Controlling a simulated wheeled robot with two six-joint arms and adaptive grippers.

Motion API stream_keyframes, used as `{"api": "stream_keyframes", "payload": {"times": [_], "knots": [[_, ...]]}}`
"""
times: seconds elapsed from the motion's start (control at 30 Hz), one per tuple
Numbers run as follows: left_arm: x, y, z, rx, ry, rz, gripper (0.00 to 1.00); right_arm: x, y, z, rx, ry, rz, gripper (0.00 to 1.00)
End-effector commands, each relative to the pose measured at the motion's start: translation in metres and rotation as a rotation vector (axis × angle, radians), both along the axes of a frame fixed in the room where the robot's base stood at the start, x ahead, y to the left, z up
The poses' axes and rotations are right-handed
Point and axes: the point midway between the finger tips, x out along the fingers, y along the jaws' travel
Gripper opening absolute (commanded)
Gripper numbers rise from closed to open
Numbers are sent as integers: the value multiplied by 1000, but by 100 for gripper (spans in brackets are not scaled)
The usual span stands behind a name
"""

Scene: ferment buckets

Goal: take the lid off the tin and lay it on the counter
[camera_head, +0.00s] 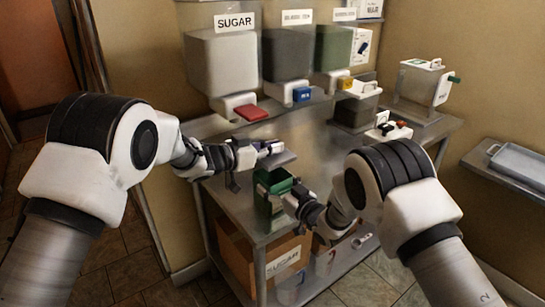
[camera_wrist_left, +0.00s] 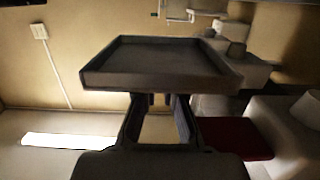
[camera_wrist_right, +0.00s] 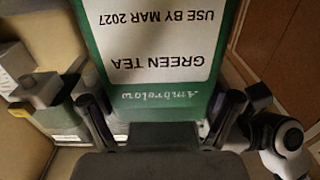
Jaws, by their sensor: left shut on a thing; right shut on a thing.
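The green tin (camera_head: 270,203) stands near the front of the steel counter. In the right wrist view the tin (camera_wrist_right: 150,97) shows a white GREEN TEA label. My right gripper (camera_head: 290,197) is shut on the tin's body from the right, with a finger on either side of it. My left gripper (camera_head: 262,150) is beyond the tin and shut on the lid (camera_head: 280,157). In the left wrist view the lid (camera_wrist_left: 160,65) is a dark, shallow square with a raised rim, held by one edge. The lid is apart from the tin; whether it touches the counter is unclear.
The steel counter (camera_head: 295,130) has bare room in its middle. The SUGAR dispenser (camera_head: 222,65) and other dispensers line the back, with a red block (camera_head: 251,112) in front. A clear container (camera_head: 415,85) stands at the right. A cardboard box (camera_head: 262,265) sits below.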

Motion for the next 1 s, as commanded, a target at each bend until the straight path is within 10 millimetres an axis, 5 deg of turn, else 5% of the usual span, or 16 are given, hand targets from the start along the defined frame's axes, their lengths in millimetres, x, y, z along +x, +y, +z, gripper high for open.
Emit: {"api": "stream_keyframes", "payload": {"times": [0.17, 0.2, 0.63, 1.0], "knots": [[0, 0, -1, 0, 2, -1, 0, -1, 0, -3, -3, 7, 0, 25], [0, 0, -1, 0, 1, 0, 0, -1, 0, -3, -2, 6, 0, 100], [0, 0, 0, -1, 1, 0, 0, -5, -4, -1, -1, 3, -1, 100], [0, 0, 0, -1, 1, 0, 0, -72, -56, -2, 0, 8, -2, 100]]}}
